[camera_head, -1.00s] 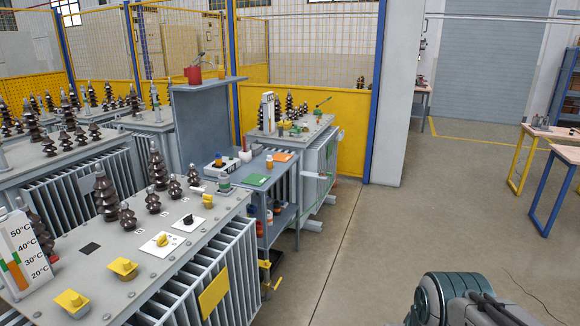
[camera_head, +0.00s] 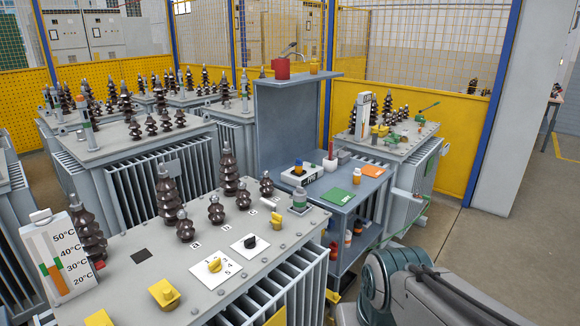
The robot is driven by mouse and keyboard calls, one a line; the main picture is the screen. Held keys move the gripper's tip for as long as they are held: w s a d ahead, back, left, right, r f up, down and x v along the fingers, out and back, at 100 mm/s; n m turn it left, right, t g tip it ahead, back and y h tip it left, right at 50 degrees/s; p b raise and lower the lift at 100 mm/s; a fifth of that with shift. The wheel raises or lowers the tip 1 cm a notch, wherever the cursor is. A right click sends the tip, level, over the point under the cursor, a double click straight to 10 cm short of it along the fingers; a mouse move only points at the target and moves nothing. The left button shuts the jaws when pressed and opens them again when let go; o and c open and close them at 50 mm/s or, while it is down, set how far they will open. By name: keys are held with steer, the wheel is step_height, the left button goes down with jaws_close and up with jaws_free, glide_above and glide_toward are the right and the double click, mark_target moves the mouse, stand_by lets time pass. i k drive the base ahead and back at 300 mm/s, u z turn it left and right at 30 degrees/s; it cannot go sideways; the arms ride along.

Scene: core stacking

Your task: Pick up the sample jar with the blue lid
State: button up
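A small jar with a blue lid (camera_head: 298,168) and what looks like amber contents stands upright on a white box-shaped device (camera_head: 301,176). The device sits on the grey workbench (camera_head: 327,190) in the middle of the camera_head view. The jar is small here, so its details are hard to make out. My gripper is not in view; only part of my arm shows at the lower right, apart from the bench.
A transformer (camera_head: 135,283) with brown insulators and yellow knobs fills the front left. On the bench are a green pad (camera_head: 338,196), an orange pad (camera_head: 372,171), a small orange jar (camera_head: 357,177) and a white mortar-like cup (camera_head: 329,163). A red container (camera_head: 282,68) stands on the upper shelf. Floor is open at right.

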mark_target(298, 165)
steer(key=z, duration=0.45)
steer(key=k, duration=0.6)
steer(key=z, duration=1)
steer(key=k, duration=0.75)
steer(key=z, duration=0.4)
steer(key=i, duration=1.35)
steer(key=u, duration=0.3)
steer(key=i, duration=1.55)
steer(key=u, duration=0.6)
steer(key=i, duration=1.6)
steer(key=u, duration=1.45)
steer(key=i, duration=0.85)
steer(key=u, duration=1.45)
steer(key=i, duration=0.5)
steer(key=u, duration=0.3)
